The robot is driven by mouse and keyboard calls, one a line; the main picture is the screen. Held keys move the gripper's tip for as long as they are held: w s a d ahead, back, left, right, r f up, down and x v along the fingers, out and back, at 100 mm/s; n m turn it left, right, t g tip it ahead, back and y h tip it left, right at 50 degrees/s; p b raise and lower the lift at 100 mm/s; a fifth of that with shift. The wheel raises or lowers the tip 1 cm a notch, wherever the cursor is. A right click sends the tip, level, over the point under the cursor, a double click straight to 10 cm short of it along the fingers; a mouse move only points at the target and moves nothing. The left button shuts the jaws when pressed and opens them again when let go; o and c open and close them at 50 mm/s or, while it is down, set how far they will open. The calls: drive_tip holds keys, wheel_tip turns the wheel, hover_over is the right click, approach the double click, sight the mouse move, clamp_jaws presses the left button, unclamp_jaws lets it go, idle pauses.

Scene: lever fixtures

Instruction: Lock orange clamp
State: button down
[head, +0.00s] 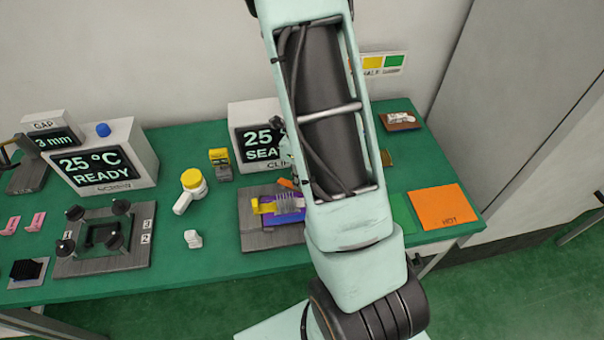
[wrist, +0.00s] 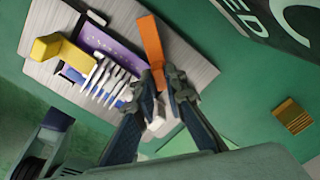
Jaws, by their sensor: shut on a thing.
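The orange clamp (wrist: 151,42) is a flat orange lever on a grey board (wrist: 200,70) in the wrist view, beside a purple block (wrist: 108,43). In the head view, only a small orange piece (head: 288,184) shows beside my arm. My gripper (wrist: 163,88) has its two fingers closed around the near end of the orange lever. The fingertips hide that end and any pivot there. A yellow clamp (wrist: 58,49) sits at the block's other end, and a pale comb-like row (wrist: 108,80) lies along the block between them.
A display box reading 25 °C (head: 252,128) stands behind the board. An orange HOT mat (head: 442,206) lies at the right.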

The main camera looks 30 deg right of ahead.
drive_tip(key=shift+s+a+m, duration=0.2)
drive_tip(key=shift+a+m, duration=0.1)
drive_tip(key=shift+m, duration=0.3)
drive_tip(key=c, duration=2)
unclamp_jaws()
drive_tip(key=shift+o, duration=0.2)
